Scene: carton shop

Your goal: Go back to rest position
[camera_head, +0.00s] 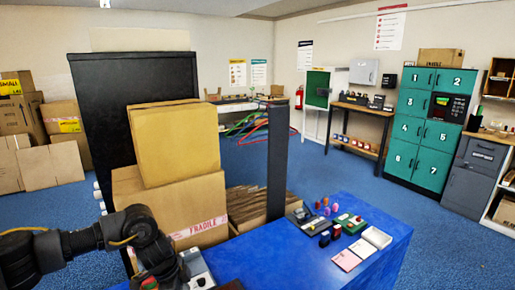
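My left arm (95,240) comes in from the left at the bottom and bends downward in front of the stacked cartons. Its lower end runs out at the bottom edge, so its gripper fingers do not show. My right arm and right gripper are not in view. No object is seen held.
Stacked cartons (178,145) stand close behind my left arm, before a black panel (100,115). Teal lockers (430,120) stand at the far right. Blue floor lies open between.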

